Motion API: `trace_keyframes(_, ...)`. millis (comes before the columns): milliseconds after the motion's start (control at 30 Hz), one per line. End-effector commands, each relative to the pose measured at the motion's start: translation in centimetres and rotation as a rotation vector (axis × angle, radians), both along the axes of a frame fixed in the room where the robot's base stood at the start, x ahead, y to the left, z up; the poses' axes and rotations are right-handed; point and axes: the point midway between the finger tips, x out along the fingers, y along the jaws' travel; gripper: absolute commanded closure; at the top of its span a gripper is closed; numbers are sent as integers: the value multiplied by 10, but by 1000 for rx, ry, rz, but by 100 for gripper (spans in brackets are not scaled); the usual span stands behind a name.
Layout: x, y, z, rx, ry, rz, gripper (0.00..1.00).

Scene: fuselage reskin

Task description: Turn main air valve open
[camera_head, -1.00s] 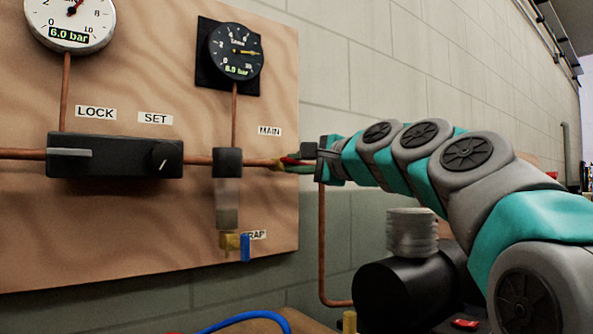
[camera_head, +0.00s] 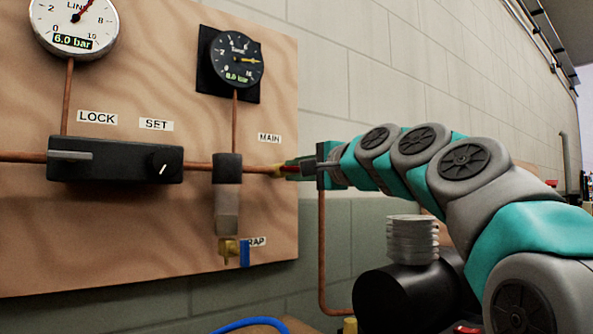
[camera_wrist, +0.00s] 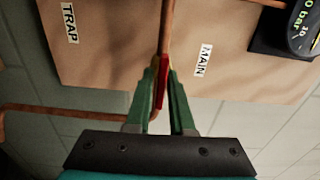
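The main air valve has a yellow-brass body (camera_head: 279,170) on the copper pipe, just below the MAIN label (camera_head: 269,138) at the board's right edge. Its red handle (camera_wrist: 163,82) shows in the wrist view as a narrow strip between my green fingers. My gripper (camera_wrist: 161,76) reaches in from the right in the head view, its fingertips at the valve. The fingers lie along both sides of the handle and appear closed on it. The fingers hide part of the handle, so its exact angle is hard to tell.
The wooden board (camera_head: 120,235) carries a white gauge (camera_head: 74,25), a black gauge (camera_head: 236,60), a black regulator block (camera_head: 115,160) and a filter bowl (camera_head: 228,205). A blue trap handle (camera_head: 244,253) hangs below. A copper pipe (camera_head: 322,250) runs down behind my wrist.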

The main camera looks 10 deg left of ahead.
Motion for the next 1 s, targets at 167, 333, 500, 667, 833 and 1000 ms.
trace_keyframes(167, 0, 0, -1, 0, 0, 0, 60)
trace_keyframes(333, 0, 0, 0, 1, 0, -1, 57)
trace_keyframes(500, -1, -1, 1, 2, -1, -1, 57)
trace_keyframes(667, -6, -8, 1, 3, -1, -2, 57)
trace_keyframes(833, -21, -22, 1, 5, -2, 0, 57)
trace_keyframes(1000, -37, -41, 0, 2, -1, 0, 57)
